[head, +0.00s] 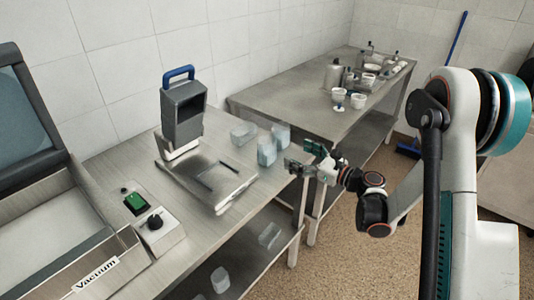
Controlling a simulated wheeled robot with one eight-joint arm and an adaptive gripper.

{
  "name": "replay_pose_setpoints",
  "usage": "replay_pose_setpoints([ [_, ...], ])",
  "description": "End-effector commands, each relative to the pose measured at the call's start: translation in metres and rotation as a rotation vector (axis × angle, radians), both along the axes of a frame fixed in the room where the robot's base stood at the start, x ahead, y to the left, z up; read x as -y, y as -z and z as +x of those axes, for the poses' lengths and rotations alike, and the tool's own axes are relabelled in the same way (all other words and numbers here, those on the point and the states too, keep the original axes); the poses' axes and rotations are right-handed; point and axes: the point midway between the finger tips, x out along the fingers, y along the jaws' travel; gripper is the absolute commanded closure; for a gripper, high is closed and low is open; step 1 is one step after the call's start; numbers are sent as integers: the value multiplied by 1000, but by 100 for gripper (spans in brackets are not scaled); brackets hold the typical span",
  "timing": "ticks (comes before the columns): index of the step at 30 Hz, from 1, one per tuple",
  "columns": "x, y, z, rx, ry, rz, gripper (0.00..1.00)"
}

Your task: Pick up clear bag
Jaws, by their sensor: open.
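Several clear, bag-like items stand on the metal table. A pale bluish clear bag (267,151) is at the table's right edge, with another clear bag (281,135) just behind it. A flatter clear item (243,133) lies to their left. I cannot tell which one is the task's bag. My gripper (299,158) is open and appears empty, just right of the bluish bag near the table edge. I cannot tell whether it touches the bag.
A grey device with a blue handle (182,110) stands behind a flat plate (175,188). A vacuum machine (95,265) fills the left. The lower shelf (245,262) holds clear items. A farther table (290,113) bears cups and containers. A blue broom (457,38) leans at the back.

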Motion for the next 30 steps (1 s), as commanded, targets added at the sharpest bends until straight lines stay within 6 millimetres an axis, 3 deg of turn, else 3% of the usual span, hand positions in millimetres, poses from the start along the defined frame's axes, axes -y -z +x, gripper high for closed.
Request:
replay_pose_setpoints([
  [5, -6, 5, 6, -17, 0, 41, 15],
  [15, -54, 6, 43, -16, -2, 39, 15],
  [24, -72, 5, 57, -16, 0, 39, 15],
  [30, -95, 7, 74, -16, -1, 39, 15],
])
